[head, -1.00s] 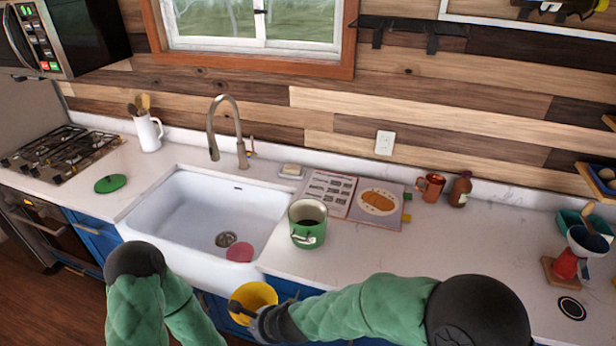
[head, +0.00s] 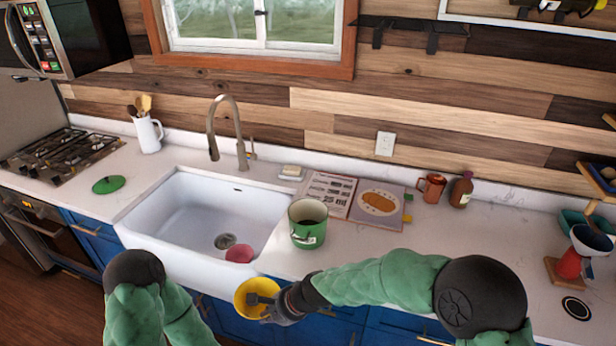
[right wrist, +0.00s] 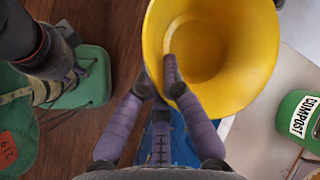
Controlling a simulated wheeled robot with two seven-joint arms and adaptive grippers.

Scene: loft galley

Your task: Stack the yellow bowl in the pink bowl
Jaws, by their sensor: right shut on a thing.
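The yellow bowl (head: 243,288) is held in front of the sink's front edge, above the floor side of the counter. My right gripper (head: 262,303) is shut on its rim, with one finger inside the bowl. The right wrist view shows the yellow bowl (right wrist: 225,95) large, its opening facing the camera, and the gripper (right wrist: 162,80) pinching its near wall. The pink bowl (head: 239,253) sits in the sink near the drain, partly hidden by the front wall. My left gripper (right wrist: 65,75) appears at the left of the right wrist view, its jaws unclear.
The white sink (head: 170,215) is otherwise empty. A green compost pot (head: 307,232) stands on the counter just right of the sink, close to my right arm. The faucet (head: 213,135) rises behind the sink. An open book (head: 330,190) lies behind the pot.

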